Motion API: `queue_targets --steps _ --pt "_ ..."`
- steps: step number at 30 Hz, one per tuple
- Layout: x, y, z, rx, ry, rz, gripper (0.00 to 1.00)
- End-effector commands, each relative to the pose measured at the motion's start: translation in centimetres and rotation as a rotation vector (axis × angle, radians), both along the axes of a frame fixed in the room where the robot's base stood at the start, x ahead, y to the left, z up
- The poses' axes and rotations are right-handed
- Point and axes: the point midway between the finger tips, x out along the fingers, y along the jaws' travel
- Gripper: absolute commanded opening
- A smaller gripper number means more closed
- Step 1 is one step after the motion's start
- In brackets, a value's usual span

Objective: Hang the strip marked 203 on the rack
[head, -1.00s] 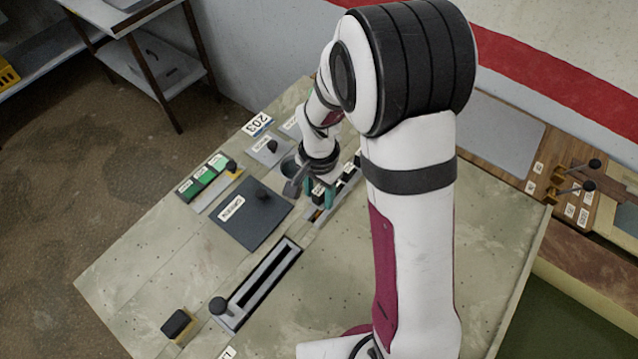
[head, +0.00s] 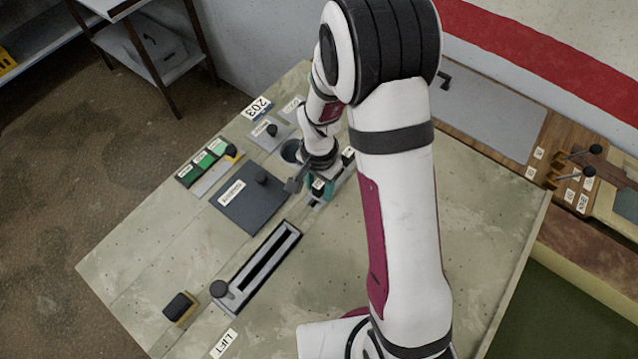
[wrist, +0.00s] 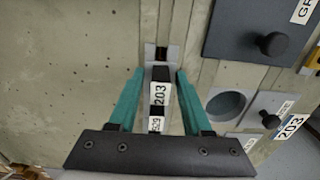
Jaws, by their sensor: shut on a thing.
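The strip marked 203 (wrist: 160,93) is a dark block with a white label, between the two teal fingers in the wrist view. My gripper (wrist: 158,100) is shut on it. In the head view my gripper (head: 319,188) is low over the rail (head: 338,177), pointing down, and partly hides the strip. The grey rail and its dark slot (wrist: 162,55) show just past the strip in the wrist view. I cannot tell whether the strip touches the rail. Another labelled block (wrist: 156,123) sits nearer the gripper's palm.
A dark plate with a knob (head: 250,204), a long slotted block (head: 258,266) and green labelled blocks (head: 205,160) lie left of the gripper. A round hole (head: 291,151) is close by. A sign reading 203 (head: 257,107) is at the back edge.

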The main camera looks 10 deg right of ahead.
Motion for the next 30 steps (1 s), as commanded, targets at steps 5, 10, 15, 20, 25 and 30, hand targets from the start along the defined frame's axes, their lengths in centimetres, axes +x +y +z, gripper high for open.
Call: queue_targets --steps 5,10,15,20,25,30 --pt "0.0 0.0 -0.3 0.0 0.0 0.0 0.09" --pt "0.0 0.0 -0.5 0.0 0.0 0.0 0.09" --pt "0.0 0.0 -0.7 0.0 0.0 0.0 0.09" --pt "0.0 0.0 -1.0 0.0 0.0 0.0 0.09" --pt "0.0 0.0 -1.1 0.0 0.0 -0.001 0.6" --pt "0.0 0.0 -1.1 0.0 0.0 0.0 0.84"
